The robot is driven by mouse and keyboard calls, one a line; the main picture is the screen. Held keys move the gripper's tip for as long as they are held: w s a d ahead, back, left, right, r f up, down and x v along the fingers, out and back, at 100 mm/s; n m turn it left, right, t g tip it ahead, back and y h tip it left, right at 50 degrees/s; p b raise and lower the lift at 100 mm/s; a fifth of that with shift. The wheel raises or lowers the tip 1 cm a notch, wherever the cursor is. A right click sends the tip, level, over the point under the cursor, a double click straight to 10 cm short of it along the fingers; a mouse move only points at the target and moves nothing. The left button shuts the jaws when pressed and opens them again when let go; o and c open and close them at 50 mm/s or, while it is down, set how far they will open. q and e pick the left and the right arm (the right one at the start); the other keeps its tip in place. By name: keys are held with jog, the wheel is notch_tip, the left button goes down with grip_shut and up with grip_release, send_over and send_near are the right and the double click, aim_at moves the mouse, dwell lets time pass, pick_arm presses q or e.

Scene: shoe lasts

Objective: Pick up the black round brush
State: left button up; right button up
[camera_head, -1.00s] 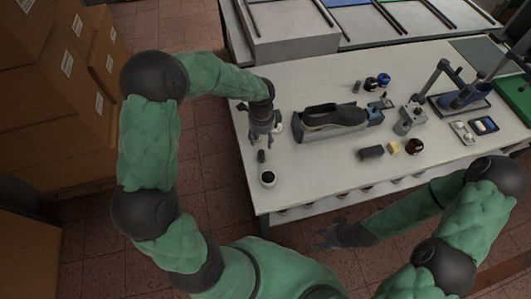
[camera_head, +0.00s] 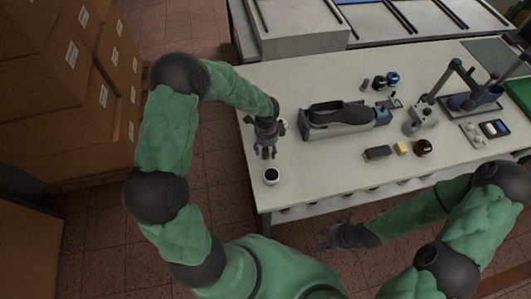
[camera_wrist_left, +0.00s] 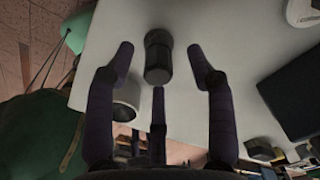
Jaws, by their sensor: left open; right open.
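A small black cylinder (camera_wrist_left: 158,57), which looks like the black round brush, stands on the white table. In the left wrist view it lies between and a little beyond the spread fingers of my left gripper (camera_wrist_left: 160,75), apart from them. In the head view my left gripper (camera_head: 265,153) is open over the table's left end and mostly hides the cylinder. My right gripper (camera_head: 333,235) is open and empty, in front of the table's near edge.
A white cup (camera_head: 271,176) with a dark inside stands just in front of my left gripper; it also shows in the left wrist view (camera_wrist_left: 127,95). A shoe last on a grey stand (camera_head: 340,120) is to the right. A dark block (camera_head: 377,153), yellow block (camera_head: 402,148) and brown round thing (camera_head: 423,147) lie farther right.

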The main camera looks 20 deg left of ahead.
pick_arm(q)
notch_tip(320, 180, down, 2)
jog(key=shift+f, duration=0.15)
grip_shut()
dwell(0.3)
jog(key=shift+r, duration=0.6)
notch_tip(320, 180, up, 2)
jog(key=shift+r, duration=0.15)
jog(key=s+d+r+p, duration=0.1)
jog(key=s+d+r, duration=0.5)
jog(key=s+r, duration=0.3)
jog(key=s, duration=0.3)
jog(key=shift+s+r+p, duration=0.3)
jog(key=shift+r+p, duration=0.05)
jog(key=shift+p, duration=0.05)
